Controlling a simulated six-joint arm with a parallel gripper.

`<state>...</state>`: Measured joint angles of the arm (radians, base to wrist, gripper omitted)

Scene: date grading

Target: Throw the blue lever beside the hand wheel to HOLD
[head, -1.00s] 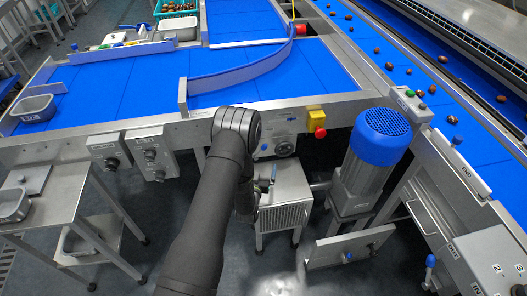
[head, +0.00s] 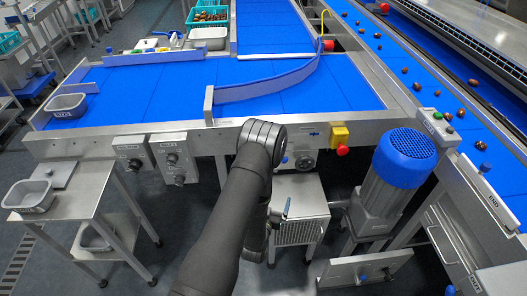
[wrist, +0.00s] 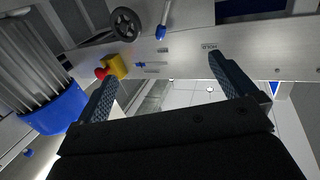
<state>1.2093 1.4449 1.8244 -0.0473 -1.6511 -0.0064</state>
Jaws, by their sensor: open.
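In the wrist view, the dark hand wheel (wrist: 126,24) is on the metal frame at the top. Beside it, to the right, a thin metal rod ends in a blue grip (wrist: 160,33). A smaller blue knob (wrist: 140,64) sits below, by short slots. A HOLD label (wrist: 208,47) is on the frame farther right. My gripper (wrist: 163,75) is open and empty, its fingers apart below the frame. In the head view the hand wheel (head: 305,162) shows with a blue spot (head: 284,160) at its left; my arm hides my gripper there.
A yellow box with a red button (head: 341,149) is right of the wheel, and near my left finger in the wrist view (wrist: 115,67). A blue-capped motor (head: 405,157) stands to the right. A vented metal box (head: 303,212) is below the wheel. Blue belts run above.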

